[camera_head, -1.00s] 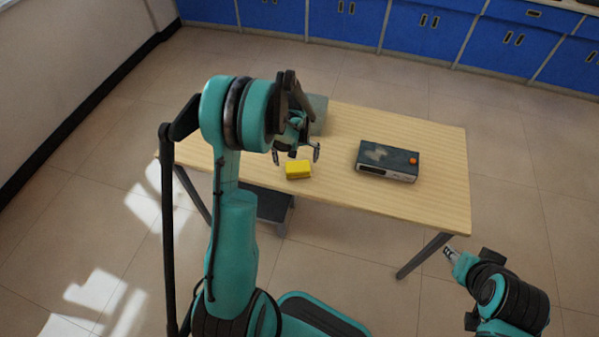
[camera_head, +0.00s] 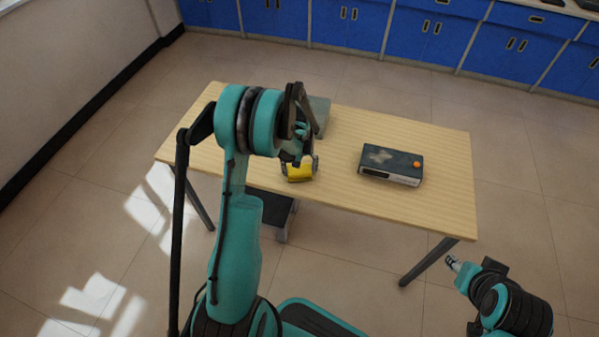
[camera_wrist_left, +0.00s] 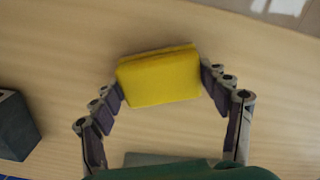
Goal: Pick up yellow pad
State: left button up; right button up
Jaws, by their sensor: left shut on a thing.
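The yellow pad (camera_head: 300,174) is a small block near the front edge of the wooden table (camera_head: 420,205). My left gripper (camera_head: 300,168) is over it and shut on it. In the left wrist view the yellow pad (camera_wrist_left: 160,78) lies between the two fingers of the left gripper (camera_wrist_left: 164,86), with a fingertip against each end. I cannot tell whether the pad is clear of the table top. My right gripper (camera_head: 453,263) is low at the right, off the table; its fingers are too small to read.
A dark box with an orange knob (camera_head: 390,164) stands on the table to the right of the pad. A grey object (camera_head: 320,110) is partly hidden behind my left arm. The table's right end is clear. Blue cabinets (camera_head: 360,22) line the back wall.

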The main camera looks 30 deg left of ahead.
aim_at(302, 171)
pick_arm(q)
jog(key=shift+f, duration=0.15)
jog(key=shift+c, duration=0.5)
jog(key=shift+r+p, duration=0.3)
jog(key=shift+r, duration=0.15)
jog(key=r+p, duration=0.1)
jog(key=r, duration=0.1)
jog(key=d+r+p, duration=0.1)
jog(key=r, duration=0.1)
jog(key=shift+s, duration=0.15)
jog(key=s+d+r+p, duration=0.1)
jog(key=d+r, duration=0.1)
jog(key=d, duration=0.1)
jog(key=s+d+r+p, duration=0.1)
jog(key=d+r, duration=0.1)
jog(key=d, duration=0.1)
jog(key=s+d+r, duration=0.1)
jog(key=d+r, duration=0.1)
jog(key=d, duration=0.2)
jog(key=shift+s+p, duration=0.1)
jog(key=shift+p, duration=0.3)
